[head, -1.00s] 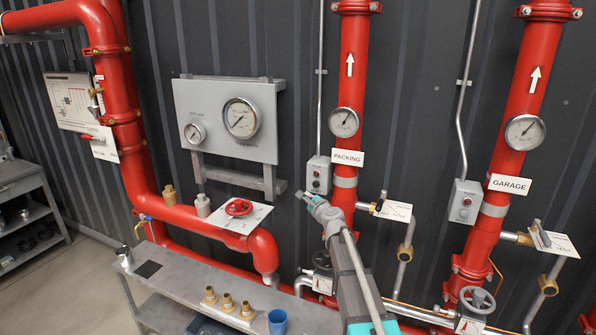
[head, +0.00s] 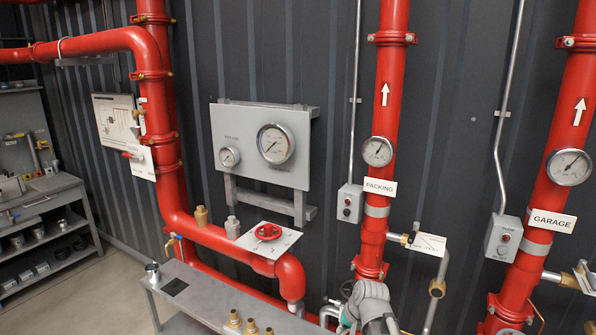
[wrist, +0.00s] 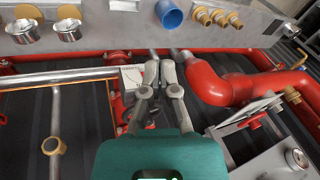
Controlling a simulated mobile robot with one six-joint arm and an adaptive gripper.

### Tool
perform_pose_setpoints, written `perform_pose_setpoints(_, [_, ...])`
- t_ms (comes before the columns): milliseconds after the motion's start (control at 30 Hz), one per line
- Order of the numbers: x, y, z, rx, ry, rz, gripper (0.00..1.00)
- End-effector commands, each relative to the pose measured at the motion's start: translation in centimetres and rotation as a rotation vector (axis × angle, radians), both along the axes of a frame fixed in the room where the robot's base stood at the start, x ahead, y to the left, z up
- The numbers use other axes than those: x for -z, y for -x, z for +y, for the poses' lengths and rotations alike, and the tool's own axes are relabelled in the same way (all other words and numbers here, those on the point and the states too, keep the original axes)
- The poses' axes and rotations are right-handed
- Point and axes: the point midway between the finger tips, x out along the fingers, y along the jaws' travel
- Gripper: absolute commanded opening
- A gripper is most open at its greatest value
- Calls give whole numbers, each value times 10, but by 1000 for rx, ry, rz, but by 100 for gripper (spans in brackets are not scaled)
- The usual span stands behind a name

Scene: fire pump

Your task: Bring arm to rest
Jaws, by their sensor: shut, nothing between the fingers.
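My gripper (wrist: 160,72) shows in the wrist view, its two grey fingers close together with nothing between them. Its teal body fills the lower middle of that view. The fingers point toward the red pipework and the grey bench (wrist: 110,32) at the top of the picture; I cannot tell how far away these are. The gripper itself is out of the head view.
The bench (head: 205,300) carries brass fittings (head: 233,319). A blue cup (wrist: 169,14) shows in the wrist view. A gauge panel (head: 260,145), a red valve wheel (head: 268,232) and the GARAGE pipe (head: 560,120) stand around. Open floor (head: 100,285) lies at left.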

Motion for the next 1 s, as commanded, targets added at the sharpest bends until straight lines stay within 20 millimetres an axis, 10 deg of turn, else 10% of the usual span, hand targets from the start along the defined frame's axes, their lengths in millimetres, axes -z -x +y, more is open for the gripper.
perform_pose_setpoints(300, [13,87,-41,-216,277,210,0])
perform_pose_setpoints(1000, [13,93,-46,-235,303,233,0])
